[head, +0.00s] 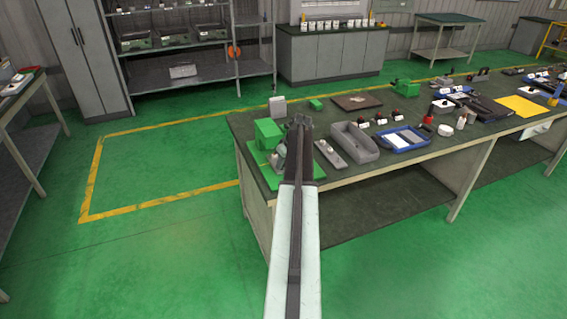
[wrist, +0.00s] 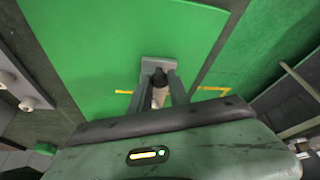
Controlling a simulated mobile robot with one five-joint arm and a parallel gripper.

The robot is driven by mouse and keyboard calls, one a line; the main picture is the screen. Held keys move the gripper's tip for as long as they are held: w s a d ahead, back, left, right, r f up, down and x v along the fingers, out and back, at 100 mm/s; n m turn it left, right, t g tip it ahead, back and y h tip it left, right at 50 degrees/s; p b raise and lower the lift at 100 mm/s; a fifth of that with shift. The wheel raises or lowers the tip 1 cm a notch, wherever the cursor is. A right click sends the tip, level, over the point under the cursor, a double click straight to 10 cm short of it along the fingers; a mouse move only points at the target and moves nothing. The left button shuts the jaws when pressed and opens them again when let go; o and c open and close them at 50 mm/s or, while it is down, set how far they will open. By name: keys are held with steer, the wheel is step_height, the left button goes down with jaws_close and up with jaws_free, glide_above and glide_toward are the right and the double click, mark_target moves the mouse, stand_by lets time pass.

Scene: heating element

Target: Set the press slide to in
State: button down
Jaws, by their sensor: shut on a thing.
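The green press (head: 268,131) stands at the near left end of the workbench. My arm reaches out to it, and my gripper (head: 301,121) is just right of its upper body. In the wrist view my gripper (wrist: 161,84) is shut on the press slide's small dark-tipped handle (wrist: 159,76). A grey block (wrist: 160,62) sits just beyond the fingertips against the green surface. My arm hides part of the press in the head view, and I cannot tell from these frames how far in the slide is.
On the workbench (head: 345,178), right of my arm, are a flat grey plate with a small fitting (head: 331,155), a grey bin (head: 354,143) and a blue tray (head: 404,139). A brown board (head: 357,102) lies behind. The green floor left of the bench is clear.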

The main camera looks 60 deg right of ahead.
steer(key=shift+w+d, duration=1)
steer(key=shift+w, duration=0.2)
steer(key=c, duration=1.3)
jaws_free()
steer(key=shift+o, duration=0.2)
steer(key=p+v, duration=0.7)
steer(key=v, duration=0.1)
steer(key=shift+f, duration=0.1)
